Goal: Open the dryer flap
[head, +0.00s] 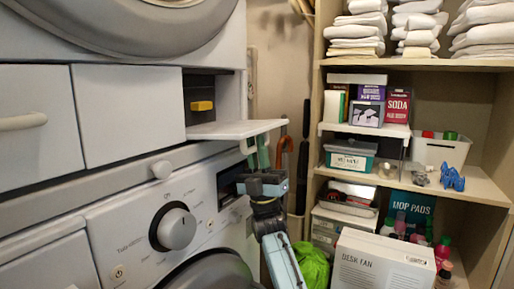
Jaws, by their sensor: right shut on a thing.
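The dryer flap (232,129) is a white panel in the front of the upper white machine. It is swung down and stands out almost level. Behind it is a dark recess with a yellow part (202,105) inside. My right gripper (259,158) is under the flap's outer right corner, by a small light handle (248,146). It is shut on the flap there, though the exact contact is small and hard to see. My left gripper is not in view.
The washer front with its large dial (176,229) lies below the dryer. To the right, a wooden shelf unit (440,64) holds towels, boxes and bottles. A desk fan box (382,262) and a green bag (311,266) stand low near my right arm.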

